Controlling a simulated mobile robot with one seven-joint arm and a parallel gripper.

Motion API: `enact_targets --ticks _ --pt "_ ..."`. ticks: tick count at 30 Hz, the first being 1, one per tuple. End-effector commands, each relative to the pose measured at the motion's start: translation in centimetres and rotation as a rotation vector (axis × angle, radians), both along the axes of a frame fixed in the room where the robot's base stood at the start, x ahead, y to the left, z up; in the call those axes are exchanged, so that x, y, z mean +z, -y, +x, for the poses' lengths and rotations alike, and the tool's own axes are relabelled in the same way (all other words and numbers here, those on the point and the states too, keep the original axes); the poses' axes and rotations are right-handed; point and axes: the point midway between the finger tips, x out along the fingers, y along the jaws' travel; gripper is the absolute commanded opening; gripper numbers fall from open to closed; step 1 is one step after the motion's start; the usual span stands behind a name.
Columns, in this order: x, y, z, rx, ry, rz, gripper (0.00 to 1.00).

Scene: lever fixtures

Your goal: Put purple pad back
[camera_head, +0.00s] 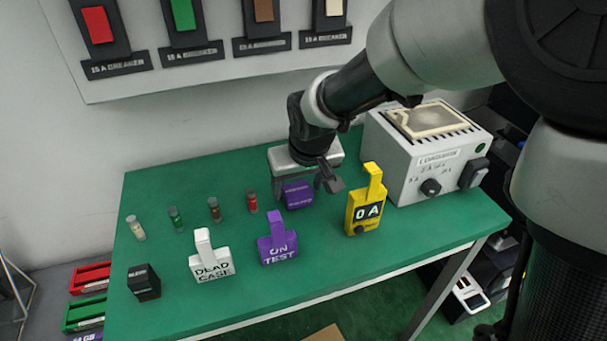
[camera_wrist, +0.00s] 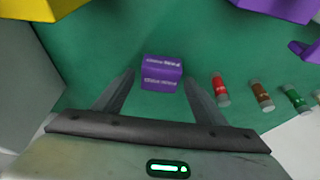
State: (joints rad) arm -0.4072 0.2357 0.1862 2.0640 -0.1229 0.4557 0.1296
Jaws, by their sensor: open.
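The purple pad is a small purple block with white lettering (camera_head: 298,194), on the green table near its back middle. In the wrist view the purple block (camera_wrist: 162,73) lies ahead of and between my two fingertips. My gripper (camera_head: 305,186) is open above and around the block's area, and nothing is held. I cannot tell from the pictures whether the fingers touch it. A purple stand marked "ON TEST" (camera_head: 278,243) stands in front of the block on the table. Part of that stand also shows at the top right of the wrist view (camera_wrist: 284,8).
A white "DEAD CASE" stand (camera_head: 211,262), a black block (camera_head: 145,283) and several small coloured fuses (camera_head: 214,210) stand to the left. A yellow meter (camera_head: 365,205) and a white load box (camera_head: 425,160) stand to the right. Breakers hang on the back panel (camera_head: 240,70).

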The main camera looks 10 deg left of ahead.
Motion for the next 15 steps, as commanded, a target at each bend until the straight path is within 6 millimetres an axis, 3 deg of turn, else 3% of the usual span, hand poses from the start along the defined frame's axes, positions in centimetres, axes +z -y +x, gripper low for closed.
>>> enact_targets --ticks 15 --pt "9.1 1.9 -3.0 0.000 0.003 0.001 0.65"
